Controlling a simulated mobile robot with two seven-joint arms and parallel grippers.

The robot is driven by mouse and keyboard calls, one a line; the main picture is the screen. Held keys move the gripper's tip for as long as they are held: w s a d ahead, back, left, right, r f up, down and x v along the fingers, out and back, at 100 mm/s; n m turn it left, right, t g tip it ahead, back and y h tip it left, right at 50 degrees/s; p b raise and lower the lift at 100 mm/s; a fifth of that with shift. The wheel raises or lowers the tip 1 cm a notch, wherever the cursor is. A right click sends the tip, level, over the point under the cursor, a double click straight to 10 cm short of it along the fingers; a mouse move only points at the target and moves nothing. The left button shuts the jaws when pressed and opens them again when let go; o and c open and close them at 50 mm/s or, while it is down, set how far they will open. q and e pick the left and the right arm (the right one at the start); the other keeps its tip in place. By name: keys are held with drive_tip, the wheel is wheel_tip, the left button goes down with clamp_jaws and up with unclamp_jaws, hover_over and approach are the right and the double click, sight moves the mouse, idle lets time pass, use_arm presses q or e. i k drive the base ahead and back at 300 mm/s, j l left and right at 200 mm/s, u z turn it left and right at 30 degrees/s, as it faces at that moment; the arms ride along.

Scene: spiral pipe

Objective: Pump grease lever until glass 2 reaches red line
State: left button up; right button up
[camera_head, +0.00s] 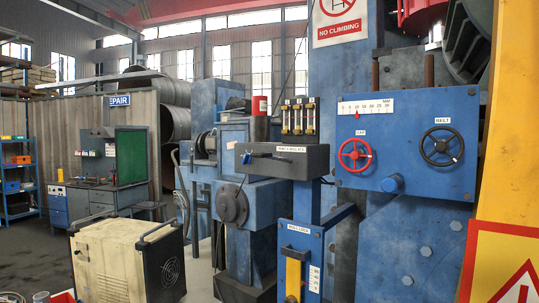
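Three small sight glasses in brass-coloured frames stand upright on top of a dark grey box (282,165) near the middle of the view. The middle glass (298,117) stands between the left glass (286,118) and the right glass (311,116). Their fill levels and any red line are too small to read. A small lever with a blue end (247,158) sticks out at the left of the box's front. The box's label is too small to read surely. Neither of my grippers shows in the view.
Right of the box, a blue panel (405,185) carries a red handwheel (354,155), a black handwheel (441,146) and a blue knob (392,184). A yellow slider (293,277) sits on a lower blue panel. A cream cabinet (108,262) stands at the front left.

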sight(258, 155)
drive_tip(key=i+j, duration=0.15)
drive_tip(key=j, duration=0.2)
drive_tip(key=i+j, duration=0.1)
drive_tip(key=j, duration=0.2)
drive_tip(key=i+j, duration=0.15)
drive_tip(key=j, duration=0.2)
drive_tip(key=i+j, duration=0.15)
drive_tip(key=j, duration=0.2)
drive_tip(key=i+j, duration=0.15)
drive_tip(key=j, duration=0.15)
drive_tip(key=z, duration=1.25)
